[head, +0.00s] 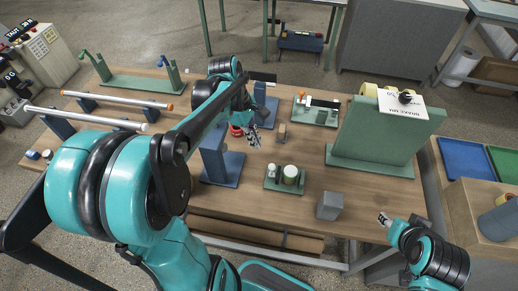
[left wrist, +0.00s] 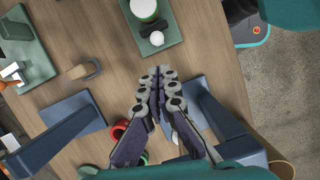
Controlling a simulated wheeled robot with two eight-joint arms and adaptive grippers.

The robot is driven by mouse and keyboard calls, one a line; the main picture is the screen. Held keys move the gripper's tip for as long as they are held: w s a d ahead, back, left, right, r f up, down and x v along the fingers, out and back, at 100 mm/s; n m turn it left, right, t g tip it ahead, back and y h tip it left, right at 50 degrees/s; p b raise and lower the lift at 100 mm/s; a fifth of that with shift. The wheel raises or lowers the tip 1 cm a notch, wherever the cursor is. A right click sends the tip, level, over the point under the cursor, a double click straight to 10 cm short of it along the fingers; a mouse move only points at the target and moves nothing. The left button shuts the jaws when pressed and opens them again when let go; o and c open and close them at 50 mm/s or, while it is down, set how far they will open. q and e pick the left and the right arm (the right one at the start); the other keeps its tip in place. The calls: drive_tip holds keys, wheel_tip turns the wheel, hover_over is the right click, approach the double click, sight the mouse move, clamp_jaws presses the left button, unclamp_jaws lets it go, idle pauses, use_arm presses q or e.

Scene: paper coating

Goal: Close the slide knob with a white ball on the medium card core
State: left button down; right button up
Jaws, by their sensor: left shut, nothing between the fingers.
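My left gripper (head: 253,138) hangs over the middle of the wooden table, between two blue stands (head: 212,150). In the left wrist view its fingers (left wrist: 160,88) are together and empty. A white ball (left wrist: 157,38) sits on a dark part of a green base (left wrist: 170,48), beside a white and green cylinder (left wrist: 145,9); the gripper is apart from them. I cannot tell whether this ball is the slide knob. A red ring (left wrist: 118,130) lies near the fingers, partly hidden. I cannot pick out the medium card core. My right gripper (head: 385,219) is at the lower right, its fingers too small to read.
A grey cube (head: 330,206) stands near the front edge. A tall green stand (head: 375,132) with a white card (head: 402,106) is at the right. A green plate (head: 316,116) with white and orange parts lies behind. Long rods (head: 85,117) lie at the left.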

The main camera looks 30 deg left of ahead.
sight(274, 165)
use_arm(q)
drive_tip(key=b+x, duration=0.3)
drive_tip(key=x, duration=0.6)
drive_tip(key=shift+d, duration=0.1)
drive_tip(key=shift+w+d, duration=0.2)
drive_tip(key=shift+d, duration=0.55)
drive_tip(key=shift+w+d, duration=0.2)
drive_tip(key=shift+d, duration=0.55)
drive_tip(key=shift+r, duration=0.15)
